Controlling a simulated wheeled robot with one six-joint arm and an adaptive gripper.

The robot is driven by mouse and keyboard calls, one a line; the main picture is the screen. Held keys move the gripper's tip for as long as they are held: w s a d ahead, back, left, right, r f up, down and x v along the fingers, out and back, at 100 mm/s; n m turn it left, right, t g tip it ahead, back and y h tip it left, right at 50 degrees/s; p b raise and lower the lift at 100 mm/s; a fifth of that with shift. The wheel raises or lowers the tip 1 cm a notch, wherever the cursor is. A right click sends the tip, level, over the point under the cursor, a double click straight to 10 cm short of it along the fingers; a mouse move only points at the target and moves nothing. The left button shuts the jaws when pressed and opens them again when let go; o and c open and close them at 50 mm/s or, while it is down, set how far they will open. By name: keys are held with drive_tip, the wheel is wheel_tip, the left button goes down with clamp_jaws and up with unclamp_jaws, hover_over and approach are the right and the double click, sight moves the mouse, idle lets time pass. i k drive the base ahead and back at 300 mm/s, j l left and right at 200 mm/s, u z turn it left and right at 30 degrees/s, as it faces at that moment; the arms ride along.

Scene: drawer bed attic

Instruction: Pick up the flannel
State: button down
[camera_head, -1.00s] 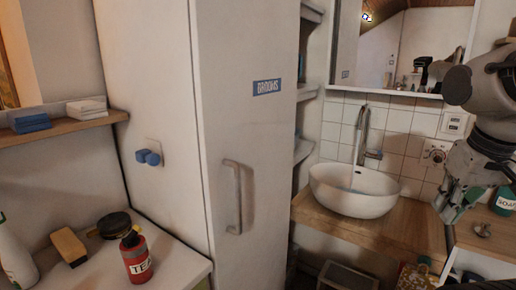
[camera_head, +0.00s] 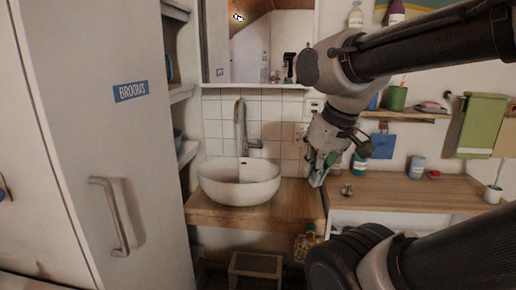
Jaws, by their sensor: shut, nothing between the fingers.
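My gripper (camera_head: 319,172) hangs from my arm right of centre, pointing down in front of the tiled wall, close above the wooden counter in the picture. Its fingers are shut with nothing held. A blue square cloth (camera_head: 382,146), which may be the flannel, hangs on the wall under the shelf, to the right of my gripper and apart from it. A larger green towel (camera_head: 483,124) hangs farther right. I cannot tell for sure which cloth is the flannel.
A white basin (camera_head: 239,180) stands on a wooden counter (camera_head: 420,191) holding small bottles and a cup. A shelf (camera_head: 405,115) with containers is above. A tall cabinet (camera_head: 100,150) labelled BROOMS fills the left. A stool (camera_head: 255,265) stands below the basin.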

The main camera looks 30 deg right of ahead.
sight(302, 244)
drive_tip(key=z, duration=0.95)
